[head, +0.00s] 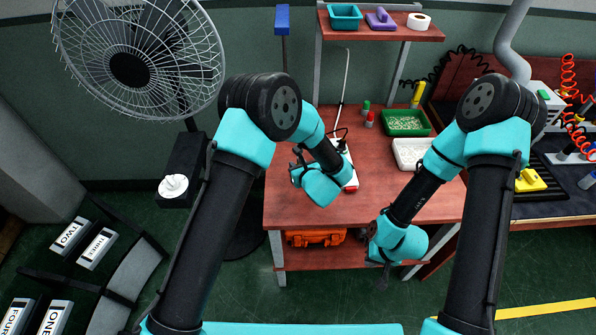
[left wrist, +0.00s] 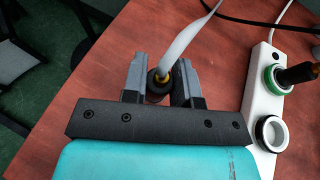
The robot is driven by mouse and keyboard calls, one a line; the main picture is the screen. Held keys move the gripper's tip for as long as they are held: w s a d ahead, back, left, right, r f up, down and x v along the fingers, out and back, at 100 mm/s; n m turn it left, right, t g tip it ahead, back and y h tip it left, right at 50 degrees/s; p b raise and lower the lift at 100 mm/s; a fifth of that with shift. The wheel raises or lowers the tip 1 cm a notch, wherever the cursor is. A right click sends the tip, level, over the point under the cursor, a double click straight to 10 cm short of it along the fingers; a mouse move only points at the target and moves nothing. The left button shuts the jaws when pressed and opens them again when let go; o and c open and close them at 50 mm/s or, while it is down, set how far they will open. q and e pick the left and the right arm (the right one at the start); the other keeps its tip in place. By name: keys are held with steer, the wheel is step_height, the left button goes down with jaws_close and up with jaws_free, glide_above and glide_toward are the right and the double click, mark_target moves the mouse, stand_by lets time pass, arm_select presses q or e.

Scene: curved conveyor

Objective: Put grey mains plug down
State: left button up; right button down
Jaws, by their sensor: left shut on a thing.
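My left gripper (left wrist: 160,72) is shut on a dark round plug (left wrist: 159,88) with a pale grey cable, held between its two grey fingers just over the red-brown table (left wrist: 60,130). I cannot tell whether the plug touches the table. A white power strip (left wrist: 262,102) lies to the right, apart from the fingers. In the head view, my left wrist hides the held plug. My right gripper (head: 381,279) hangs at the table's front edge, its fingers too small to judge.
A green tray (head: 405,123) and a white tray (head: 412,152) stand on the table's right side. Red and green bottles stand near its back. A fan (head: 140,65) is at the left. An orange case (head: 315,238) lies under the table. The front middle of the tabletop is clear.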

arm_select(q)
steer(key=shift+f, duration=1.25)
steer(key=shift+f, duration=0.15)
steer(key=o, duration=0.9)
steer(key=shift+o, duration=0.2)
steer(key=shift+s+d+r, duration=0.1)
steer(key=shift+s+r, duration=0.05)
steer(key=shift+r, duration=0.05)
steer(key=v, duration=1.1)
steer(key=shift+s+r, duration=0.25)
steer(key=shift+s, duration=0.05)
steer(key=shift+d, duration=0.1)
